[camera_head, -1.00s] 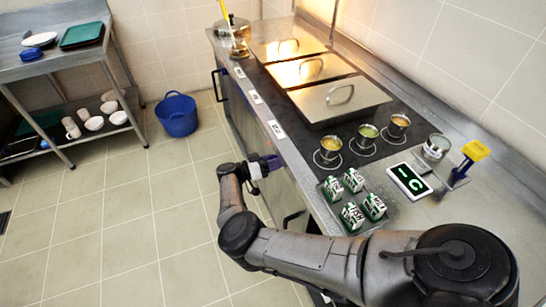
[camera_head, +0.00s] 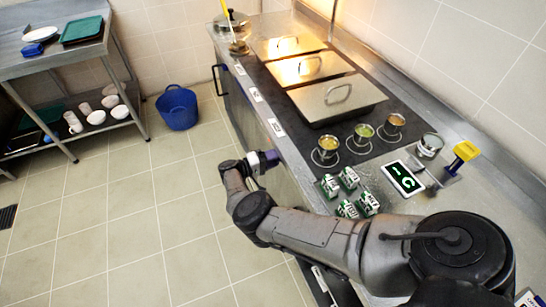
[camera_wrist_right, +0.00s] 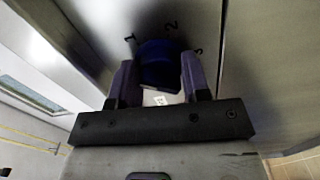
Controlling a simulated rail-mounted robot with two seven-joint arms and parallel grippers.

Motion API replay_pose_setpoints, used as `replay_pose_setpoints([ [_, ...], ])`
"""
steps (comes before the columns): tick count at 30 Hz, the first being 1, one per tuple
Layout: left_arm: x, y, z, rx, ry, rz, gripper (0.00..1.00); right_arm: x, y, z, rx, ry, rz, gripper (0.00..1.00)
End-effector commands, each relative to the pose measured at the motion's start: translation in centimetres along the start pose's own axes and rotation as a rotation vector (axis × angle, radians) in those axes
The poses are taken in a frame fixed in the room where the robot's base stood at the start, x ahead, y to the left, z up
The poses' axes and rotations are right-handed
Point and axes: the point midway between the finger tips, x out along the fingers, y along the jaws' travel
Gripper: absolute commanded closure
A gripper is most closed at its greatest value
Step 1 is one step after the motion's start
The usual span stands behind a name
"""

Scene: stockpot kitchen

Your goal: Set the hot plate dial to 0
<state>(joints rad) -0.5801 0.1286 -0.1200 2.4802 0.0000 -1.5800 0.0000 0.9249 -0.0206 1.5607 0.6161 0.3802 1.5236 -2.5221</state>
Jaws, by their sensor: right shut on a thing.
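The dark blue hot plate dial (camera_wrist_right: 160,65) sits on the metal front panel in the right wrist view. The numbers 1, 2 and 3 are printed around its far side. My right gripper (camera_wrist_right: 160,80) has a finger on each side of the dial and is shut on it. Which number the dial points to cannot be told. In the head view my right gripper (camera_head: 264,160) is at the counter's front face, and the dial is hidden there. My left gripper is not in view.
A blue bucket (camera_head: 178,109) stands on the open floor.

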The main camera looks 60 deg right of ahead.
Motion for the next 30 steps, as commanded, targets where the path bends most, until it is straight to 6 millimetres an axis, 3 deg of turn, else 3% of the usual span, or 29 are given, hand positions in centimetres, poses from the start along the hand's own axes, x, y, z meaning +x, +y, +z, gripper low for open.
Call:
replay_pose_setpoints([
  [12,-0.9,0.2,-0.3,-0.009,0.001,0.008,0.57,0.0,0.2,-0.1,-0.387,-0.001,0.001,0.8],
  [30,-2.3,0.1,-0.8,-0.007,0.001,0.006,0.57,0.4,-0.8,0.6,-0.635,-0.005,-0.001,0.8],
])
